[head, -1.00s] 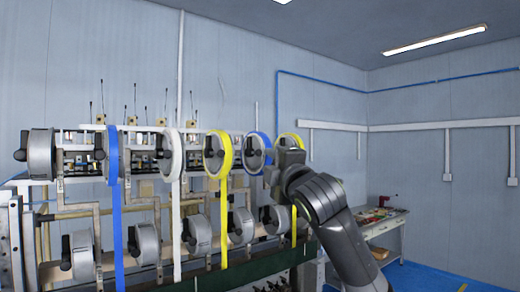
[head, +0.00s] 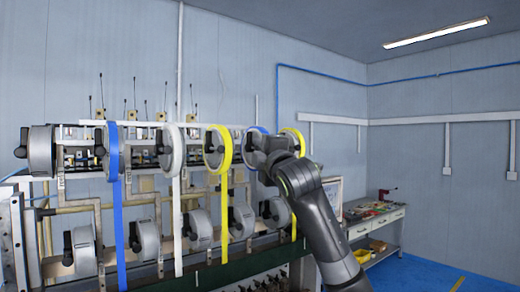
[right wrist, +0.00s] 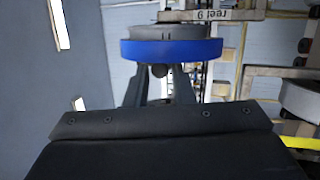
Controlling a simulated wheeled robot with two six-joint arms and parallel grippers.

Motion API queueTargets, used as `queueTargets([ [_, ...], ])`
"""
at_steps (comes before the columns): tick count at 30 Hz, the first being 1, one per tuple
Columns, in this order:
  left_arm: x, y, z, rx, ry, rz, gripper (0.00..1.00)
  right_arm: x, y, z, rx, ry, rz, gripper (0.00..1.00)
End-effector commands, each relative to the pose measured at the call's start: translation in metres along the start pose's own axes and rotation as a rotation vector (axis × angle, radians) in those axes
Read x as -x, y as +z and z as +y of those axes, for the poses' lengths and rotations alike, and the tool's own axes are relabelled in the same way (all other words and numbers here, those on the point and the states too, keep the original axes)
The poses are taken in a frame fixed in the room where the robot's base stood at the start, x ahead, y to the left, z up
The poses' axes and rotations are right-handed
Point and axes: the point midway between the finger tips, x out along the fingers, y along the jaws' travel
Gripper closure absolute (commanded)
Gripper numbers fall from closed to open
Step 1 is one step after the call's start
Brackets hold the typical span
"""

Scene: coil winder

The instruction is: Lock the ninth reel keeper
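The ninth reel shows in the right wrist view as a grey reel with a blue band (right wrist: 172,49), under an upside-down label (right wrist: 212,15) that reads "reel 9". Its keeper, a small dark round knob (right wrist: 159,71), sits in front of the reel face. My right gripper (right wrist: 160,80) has its two fingers apart, one on each side of the knob; I cannot tell whether they touch it. In the head view my right gripper (head: 262,153) covers most of the blue reel (head: 253,131). My left gripper is not in view.
The rack's upper row also holds a blue-banded reel (head: 112,152), a white one (head: 173,150) and yellow ones (head: 226,150) close beside it. Grey reels (head: 146,239) hang in a lower row. A workbench (head: 384,223) stands at the right, with free floor near it.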

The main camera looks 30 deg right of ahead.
Motion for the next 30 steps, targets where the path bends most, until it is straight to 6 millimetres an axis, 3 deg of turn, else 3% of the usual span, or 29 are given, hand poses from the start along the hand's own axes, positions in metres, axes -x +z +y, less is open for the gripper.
queueTargets([
  [3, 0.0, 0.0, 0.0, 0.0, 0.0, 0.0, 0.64, 0.0, 0.0, 0.0, 0.0, 0.0, 0.0, 0.93],
  [30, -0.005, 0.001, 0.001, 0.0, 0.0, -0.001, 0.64, 0.012, 0.004, 0.003, -0.001, 0.001, 0.0, 0.93],
])
